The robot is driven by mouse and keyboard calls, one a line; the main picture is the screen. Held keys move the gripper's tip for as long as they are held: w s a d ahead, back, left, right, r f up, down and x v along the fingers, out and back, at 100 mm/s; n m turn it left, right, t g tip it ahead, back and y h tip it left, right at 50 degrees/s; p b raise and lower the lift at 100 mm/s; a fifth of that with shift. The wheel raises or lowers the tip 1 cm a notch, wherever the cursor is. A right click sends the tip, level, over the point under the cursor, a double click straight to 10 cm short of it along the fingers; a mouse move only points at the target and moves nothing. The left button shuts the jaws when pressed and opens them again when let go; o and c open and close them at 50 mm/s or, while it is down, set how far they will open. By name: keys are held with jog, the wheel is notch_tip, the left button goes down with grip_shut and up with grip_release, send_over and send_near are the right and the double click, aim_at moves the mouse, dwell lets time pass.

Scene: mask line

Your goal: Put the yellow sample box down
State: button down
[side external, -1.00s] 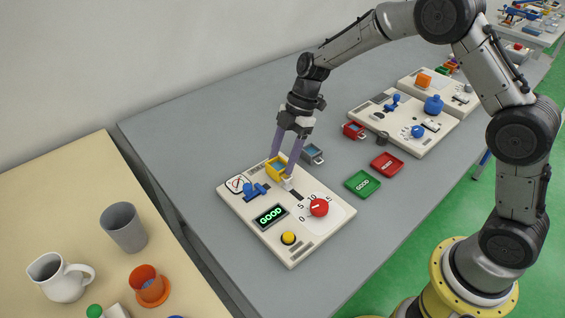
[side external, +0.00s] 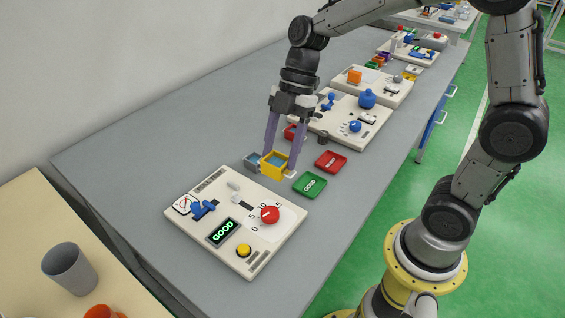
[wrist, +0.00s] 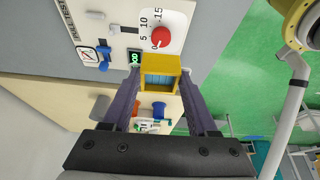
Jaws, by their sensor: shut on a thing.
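The yellow sample box (side external: 274,167), open-topped with a blue-grey inside, is between the purple fingers of my gripper (side external: 279,157). My gripper is shut on it and holds it just beyond the far edge of the tester board (side external: 180,222). The box (wrist: 160,72) also shows between the fingers in the wrist view. The box's exact height above the table is hard to tell.
A grey box (side external: 252,160) stands close behind the yellow box, to its left. A red box (side external: 291,132) and a small dark cylinder (side external: 323,137) stand farther back, near another board (side external: 345,112). The grey table (side external: 110,165) is clear at the left.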

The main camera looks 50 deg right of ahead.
jog(key=s+d+f, duration=0.1)
jog(key=s+d, duration=0.9)
jog(key=s, duration=0.5)
jog(key=w+d+f, duration=0.1)
jog(key=w+f, duration=0.2)
jog(key=w, duration=0.1)
jog(key=w+d+f, duration=0.1)
jog(key=w+f, duration=0.2)
jog(key=w, duration=0.1)
jog(key=w+f, duration=0.3)
jog(key=w, duration=0.2)
jog(key=shift+d, duration=0.4)
jog(key=shift+w+d+f, duration=0.1)
jog(key=shift+w+f, duration=0.45)
jog(key=shift+f, duration=1.6)
jog(key=shift+f, duration=0.1)
jog(key=shift+c, duration=0.9)
grip_release()
